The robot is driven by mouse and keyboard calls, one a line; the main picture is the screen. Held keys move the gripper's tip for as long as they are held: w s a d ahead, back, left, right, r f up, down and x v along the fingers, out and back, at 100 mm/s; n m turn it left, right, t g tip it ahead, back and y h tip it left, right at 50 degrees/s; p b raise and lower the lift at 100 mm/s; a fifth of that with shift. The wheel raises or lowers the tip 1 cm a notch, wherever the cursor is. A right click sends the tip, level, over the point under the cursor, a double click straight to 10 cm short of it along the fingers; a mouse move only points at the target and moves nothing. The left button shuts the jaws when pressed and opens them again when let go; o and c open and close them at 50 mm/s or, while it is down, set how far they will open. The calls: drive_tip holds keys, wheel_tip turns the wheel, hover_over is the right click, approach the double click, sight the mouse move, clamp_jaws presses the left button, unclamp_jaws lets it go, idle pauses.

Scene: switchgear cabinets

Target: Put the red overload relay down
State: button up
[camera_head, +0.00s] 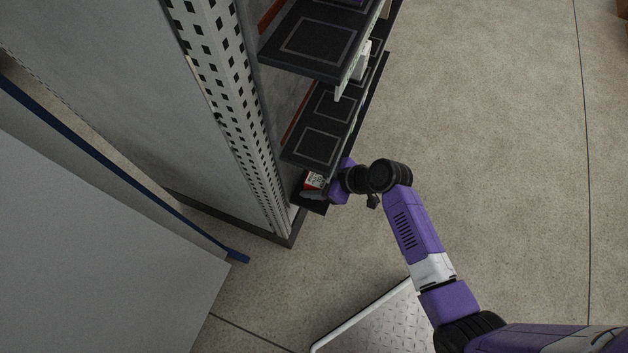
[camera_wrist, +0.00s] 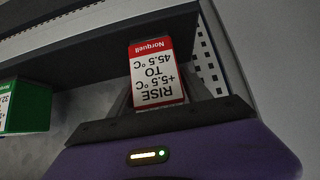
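The red overload relay (camera_wrist: 158,75) is a red-edged box with a white label reading "RISE +5.5°C TO 45.5°C" and "Norquell", upside down in the wrist view. My gripper (camera_wrist: 160,95) has one finger on each side of it and appears shut on it. In the head view the relay (camera_head: 315,181) shows as a small red and white patch at the lowest shelf (camera_head: 314,206) of the rack, with my gripper (camera_head: 322,187) beside it, mostly hidden by my wrist. I cannot tell whether the relay touches the shelf.
A green box with a white label (camera_wrist: 27,106) stands left of the relay in the wrist view. Dark shelves with outlined squares (camera_head: 319,128) lie above the lowest one. A perforated upright (camera_head: 222,90) borders the rack on the left. The floor to the right is clear.

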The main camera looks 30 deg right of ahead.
drive_tip(key=shift+o, duration=0.7)
drive_tip(key=shift+r, duration=0.2)
drive_tip(key=p+v, duration=0.2)
drive_tip(key=v, duration=1)
drive_tip(key=s+r+m+t+h, duration=0.25)
drive_tip(key=s+m+h, duration=0.25)
drive_tip(key=s, duration=0.8)
drive_tip(key=s+a+r+m+t, duration=0.1)
drive_tip(key=s+r, duration=0.3)
drive_tip(key=r, duration=0.5)
drive_tip(key=s+a+r+m+t, duration=0.1)
drive_tip(key=s+a+r+t, duration=0.3)
drive_tip(key=r, duration=0.5)
drive_tip(key=shift+r, duration=0.15)
